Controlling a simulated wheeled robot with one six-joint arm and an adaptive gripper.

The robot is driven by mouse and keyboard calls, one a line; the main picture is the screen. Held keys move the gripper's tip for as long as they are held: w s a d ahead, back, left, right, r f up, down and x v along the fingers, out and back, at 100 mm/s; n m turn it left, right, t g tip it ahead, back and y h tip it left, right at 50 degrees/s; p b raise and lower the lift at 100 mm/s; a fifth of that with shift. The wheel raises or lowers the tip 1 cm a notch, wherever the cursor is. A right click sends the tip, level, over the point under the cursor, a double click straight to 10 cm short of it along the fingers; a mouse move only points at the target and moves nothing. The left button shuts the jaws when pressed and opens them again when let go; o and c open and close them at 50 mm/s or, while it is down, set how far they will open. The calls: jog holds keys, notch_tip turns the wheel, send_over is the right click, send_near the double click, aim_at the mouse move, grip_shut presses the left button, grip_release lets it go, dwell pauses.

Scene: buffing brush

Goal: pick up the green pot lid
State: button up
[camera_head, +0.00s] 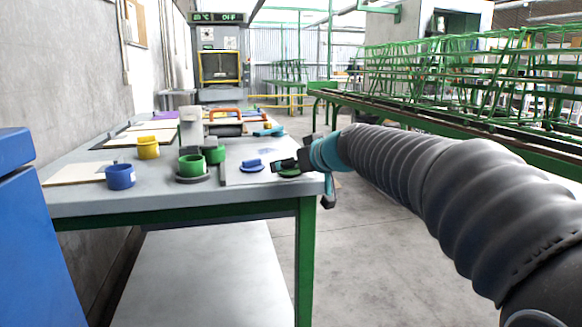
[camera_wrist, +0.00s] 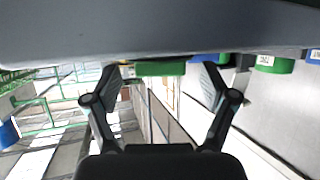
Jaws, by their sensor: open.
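The green pot lid (camera_head: 289,172) lies on the grey workbench (camera_head: 255,186) near its front right corner, partly hidden behind my gripper (camera_head: 287,163). In the wrist view, a green block-like part (camera_wrist: 160,68), seemingly of the lid, shows between the fingertips of my gripper (camera_wrist: 160,80). The two fingers are spread, one on each side of it, with gaps visible. I cannot tell the exact height of the fingers over the bench.
A blue lid (camera_head: 252,165) lies just left of the green lid. Green pots (camera_head: 192,165), a blue pot (camera_head: 121,177) and a yellow pot (camera_head: 148,148) stand farther left. Orange-handled item (camera_head: 225,112) sits behind. Open floor (camera_head: 385,205) lies right of the bench.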

jog(key=shift+w+a+f, duration=0.25)
jog(key=shift+w+a, duration=0.1)
jog(key=shift+w, duration=0.1)
jog(key=c, duration=0.8)
jog(key=shift+c, duration=0.2)
